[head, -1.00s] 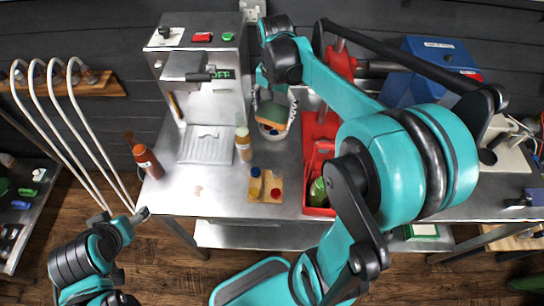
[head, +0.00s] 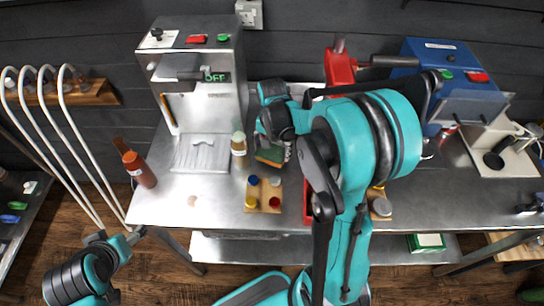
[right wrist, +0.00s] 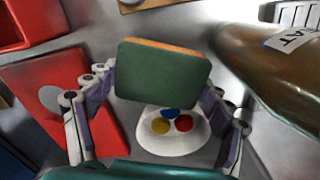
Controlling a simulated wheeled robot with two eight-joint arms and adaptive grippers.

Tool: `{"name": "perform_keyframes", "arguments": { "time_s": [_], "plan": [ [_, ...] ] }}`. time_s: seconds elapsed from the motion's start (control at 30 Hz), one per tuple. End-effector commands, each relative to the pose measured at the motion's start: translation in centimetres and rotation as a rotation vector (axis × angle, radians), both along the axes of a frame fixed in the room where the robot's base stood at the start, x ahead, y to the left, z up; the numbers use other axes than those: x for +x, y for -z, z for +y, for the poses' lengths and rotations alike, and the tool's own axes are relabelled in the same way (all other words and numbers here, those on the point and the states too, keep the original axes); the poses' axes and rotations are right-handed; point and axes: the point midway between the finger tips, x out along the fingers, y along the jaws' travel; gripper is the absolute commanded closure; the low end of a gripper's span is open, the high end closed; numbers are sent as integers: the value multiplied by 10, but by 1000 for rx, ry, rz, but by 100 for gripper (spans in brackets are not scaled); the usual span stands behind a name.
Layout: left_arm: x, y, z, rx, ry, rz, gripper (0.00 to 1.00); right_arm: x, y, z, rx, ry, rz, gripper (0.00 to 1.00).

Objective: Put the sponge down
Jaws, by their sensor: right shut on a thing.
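A sponge (head: 270,157), green with an orange layer, is held by my right gripper (head: 284,148) over the steel table, between a small jar and the red box. In the right wrist view the sponge (right wrist: 162,74) sits between the two fingers, green face to the camera. Whether it touches the table is hard to tell. A white bowl (right wrist: 150,143) with blue, yellow and red spots lies beyond it there; my right arm hides it in the head view. My left gripper (head: 138,235) is off the table's front left corner; its fingers are too small to read.
The small jar (head: 239,144) stands close left of the sponge. A wooden board (head: 264,195) with coloured caps lies in front. A brown bottle (head: 140,169) is at the left edge, a steel machine (head: 197,80) behind. The red box (head: 308,205) is to the right, partly hidden.

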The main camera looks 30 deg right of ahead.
Motion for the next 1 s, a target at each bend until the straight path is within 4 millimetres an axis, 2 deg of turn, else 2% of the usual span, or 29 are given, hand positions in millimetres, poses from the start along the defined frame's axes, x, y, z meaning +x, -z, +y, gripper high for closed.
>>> {"name": "perform_keyframes", "arguments": {
  "time_s": [0.03,0.13,0.53,0.57,0.6,0.63,1.0],
  "plan": [
    [0,6,0,0,0,0,30,0,12,0,0,0,0,56],
    [0,10,0,0,0,0,30,0,27,0,0,0,0,56],
    [0,13,0,0,0,0,30,0,32,0,0,0,0,56],
    [0,13,0,0,0,0,30,0,32,0,0,0,0,15],
    [0,12,0,0,0,0,30,0,31,0,0,0,0,4],
    [0,12,0,0,0,0,30,0,31,0,0,0,0,0],
    [0,11,0,0,0,0,30,0,29,0,0,0,0,0]
  ]
}}
